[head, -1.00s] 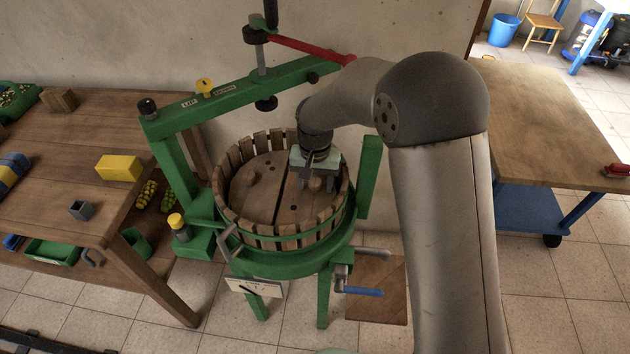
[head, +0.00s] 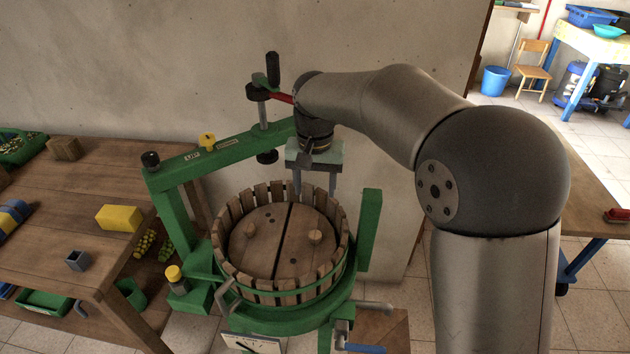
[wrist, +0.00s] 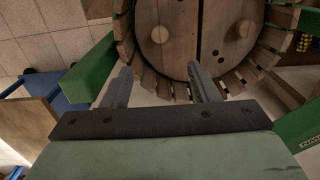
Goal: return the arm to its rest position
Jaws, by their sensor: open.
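My gripper (head: 314,190) is open and empty, pointing down above the back right part of the press basket (head: 341,240). Its two fingers (wrist: 165,88) show apart in the wrist view, with nothing between them. Under it, the round wooden pressing lid (head: 275,225) lies inside the slatted basket, in two halves with a knob on each. The lid also shows in the wrist view (wrist: 180,40). My arm reaches in from the right, bent at the elbow, above the basket.
The green press frame (head: 180,215) and its beam (head: 230,150) stand left of my gripper, with a red-handled screw close behind. A green post (head: 369,235) stands right of the basket.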

